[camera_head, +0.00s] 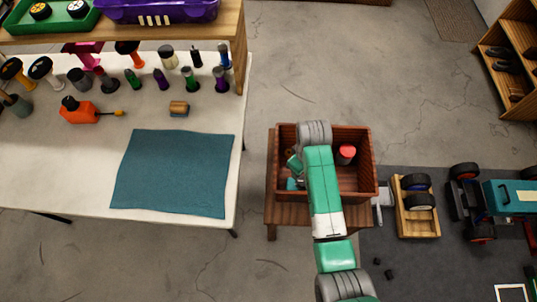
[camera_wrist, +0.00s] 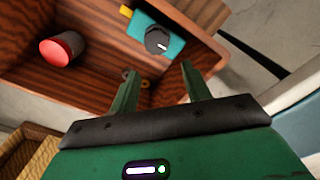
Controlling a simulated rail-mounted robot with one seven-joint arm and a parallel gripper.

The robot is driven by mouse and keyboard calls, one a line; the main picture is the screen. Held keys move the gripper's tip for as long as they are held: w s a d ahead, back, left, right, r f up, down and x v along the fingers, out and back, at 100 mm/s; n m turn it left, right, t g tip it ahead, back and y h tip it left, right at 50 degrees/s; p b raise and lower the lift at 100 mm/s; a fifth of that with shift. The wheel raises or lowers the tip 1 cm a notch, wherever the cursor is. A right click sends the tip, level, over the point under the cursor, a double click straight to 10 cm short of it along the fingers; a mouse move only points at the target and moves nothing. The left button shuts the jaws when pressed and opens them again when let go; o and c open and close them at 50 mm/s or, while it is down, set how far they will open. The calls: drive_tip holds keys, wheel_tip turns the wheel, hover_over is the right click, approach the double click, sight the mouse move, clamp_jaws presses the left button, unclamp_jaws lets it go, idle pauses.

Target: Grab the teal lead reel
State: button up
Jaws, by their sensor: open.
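The teal lead reel (camera_wrist: 148,38) appears as a teal block with a round black knob and a yellow piece at its upper left. It lies in the brown wooden crate (camera_wrist: 95,80), near a crate wall. In the head view a small teal part of it (camera_head: 291,184) shows at the crate's left side; my arm hides much around it. My gripper (camera_wrist: 158,69) is open and empty. Its two green fingers point toward the reel, which shows just beyond the fingertips, apart from them. In the head view my gripper (camera_head: 293,162) reaches into the left part of the crate.
A red-topped can (camera_head: 346,153) stands in the crate's right part; it also shows in the wrist view (camera_wrist: 62,48). The crate walls surround the reel closely. A white workbench (camera_head: 75,165) with a teal mat (camera_head: 172,172) is left; a wooden tray with wheels (camera_head: 417,220) is right.

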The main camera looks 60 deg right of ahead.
drive_tip(key=shift+s+a+f, duration=0.1)
drive_tip(key=shift+s+f, duration=0.2)
drive_tip(key=shift+f, duration=0.05)
drive_tip(key=shift+s, duration=0.15)
drive_tip(key=shift+s+d+f, duration=0.1)
drive_tip(key=shift+d+f, duration=0.05)
drive_tip(key=shift+f, duration=0.35)
drive_tip(key=shift+s+d+f, duration=0.1)
drive_tip(key=shift+f, duration=0.4)
drive_tip(key=f, duration=0.2)
drive_tip(key=f+b, duration=0.1)
drive_tip(key=f, duration=0.2)
drive_tip(key=shift+s+a+f, duration=0.1)
drive_tip(key=shift+a+f, duration=0.1)
drive_tip(key=shift+f, duration=0.1)
clamp_jaws()
